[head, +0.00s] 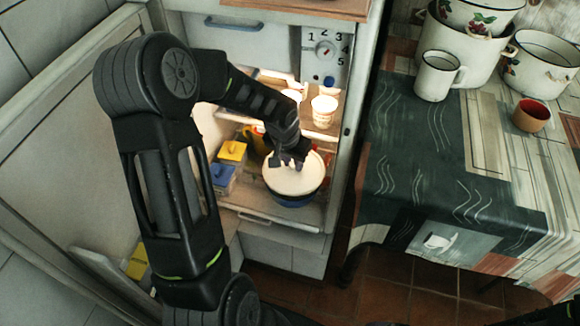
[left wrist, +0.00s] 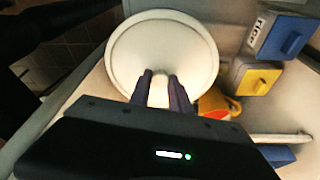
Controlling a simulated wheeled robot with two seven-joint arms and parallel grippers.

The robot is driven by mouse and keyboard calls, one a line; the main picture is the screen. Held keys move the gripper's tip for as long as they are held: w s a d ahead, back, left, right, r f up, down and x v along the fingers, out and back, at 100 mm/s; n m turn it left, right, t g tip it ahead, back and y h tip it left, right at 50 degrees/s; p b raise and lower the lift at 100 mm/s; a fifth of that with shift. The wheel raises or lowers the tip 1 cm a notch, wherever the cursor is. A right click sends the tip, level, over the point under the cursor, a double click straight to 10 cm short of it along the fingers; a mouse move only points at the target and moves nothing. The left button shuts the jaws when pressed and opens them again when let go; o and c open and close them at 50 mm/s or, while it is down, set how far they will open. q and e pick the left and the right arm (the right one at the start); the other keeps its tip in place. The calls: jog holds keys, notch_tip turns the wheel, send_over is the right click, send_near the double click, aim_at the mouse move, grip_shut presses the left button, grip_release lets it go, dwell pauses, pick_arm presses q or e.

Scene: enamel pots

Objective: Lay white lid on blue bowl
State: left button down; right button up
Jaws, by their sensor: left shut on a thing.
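The white lid (head: 298,180) lies over the top of the blue bowl (head: 293,201) on a fridge shelf, and only the bowl's dark blue side shows below it. Whether the lid is seated all round cannot be told. In the left wrist view the white lid (left wrist: 183,50) fills the upper middle as a round disc with a rim. My left gripper (head: 289,162) comes down from above and is shut on the lid's knob at its middle. In the left wrist view the fingers (left wrist: 161,88) stand on both sides of the knob.
Left of the bowl stand a yellow-lidded box (head: 232,151) and a blue-lidded box (head: 221,176). An orange cup (left wrist: 216,104) is close to the lid. White cups (head: 324,111) stand on the shelf above. The table (head: 440,190) at right holds enamel pots (head: 540,66) and mugs.

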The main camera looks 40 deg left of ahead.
pick_arm(q)
jog(key=shift+s+f+b, duration=0.1)
jog(key=shift+f+b, duration=0.65)
jog(key=shift+f, duration=0.5)
pick_arm(e)
jog(key=shift+f, duration=1.2)
pick_arm(q)
jog(key=c, duration=1.1)
grip_release()
jog(key=shift+o, duration=0.2)
jog(key=o, duration=0.4)
jog(key=shift+r, duration=0.15)
pick_arm(e)
jog(key=shift+r, duration=0.15)
pick_arm(q)
jog(key=shift+r+p, duration=1.3)
jog(key=shift+r, duration=0.3)
pick_arm(e)
jog(key=shift+r, duration=1.15)
